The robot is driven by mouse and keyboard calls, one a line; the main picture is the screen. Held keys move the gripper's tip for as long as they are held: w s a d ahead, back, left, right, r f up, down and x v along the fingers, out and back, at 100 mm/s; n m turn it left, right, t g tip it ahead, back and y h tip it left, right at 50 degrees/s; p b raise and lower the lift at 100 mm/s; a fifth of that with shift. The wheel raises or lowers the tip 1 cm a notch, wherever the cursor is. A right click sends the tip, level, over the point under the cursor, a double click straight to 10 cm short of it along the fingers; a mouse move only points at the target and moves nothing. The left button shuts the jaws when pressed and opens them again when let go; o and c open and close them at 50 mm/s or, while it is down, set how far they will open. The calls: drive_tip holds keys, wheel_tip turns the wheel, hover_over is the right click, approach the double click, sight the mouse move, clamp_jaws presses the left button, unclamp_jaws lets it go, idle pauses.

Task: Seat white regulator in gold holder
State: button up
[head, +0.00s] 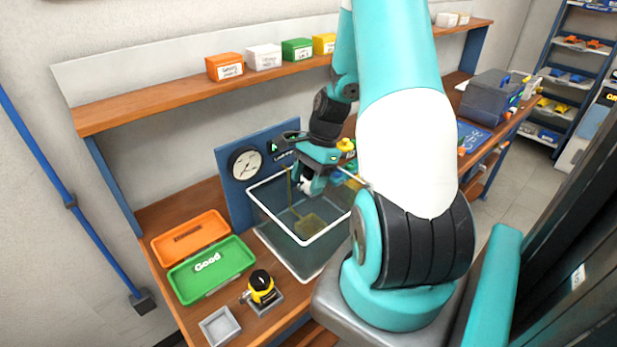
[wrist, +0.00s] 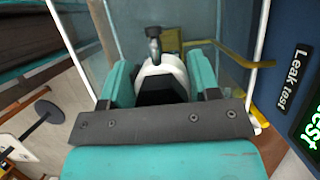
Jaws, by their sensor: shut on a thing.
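In the wrist view, my gripper (wrist: 158,78) is shut on the white regulator (wrist: 160,68), which has a black body and a dark grey stem pointing away. The gold holder (wrist: 170,40) shows just beyond the regulator, partly hidden by it, with a gold pipe running off to the right. In the head view, the gold holder (head: 309,225) sits low inside the clear tank. My gripper (head: 309,186) is at the tank's opening, above the holder, with a bit of the white regulator (head: 304,184) showing. The regulator and holder look apart.
The clear tank (head: 262,226) has white rim edges around my gripper. A blue panel with a gauge (head: 245,163) stands behind it. An orange tray (head: 190,236), a green "Good" tray (head: 211,269), a yellow-black regulator (head: 261,287) and an empty grey holder (head: 220,327) are at left.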

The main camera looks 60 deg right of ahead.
wheel_tip(320, 180, down, 8)
drive_tip(key=b, duration=0.3)
idle(7.3)
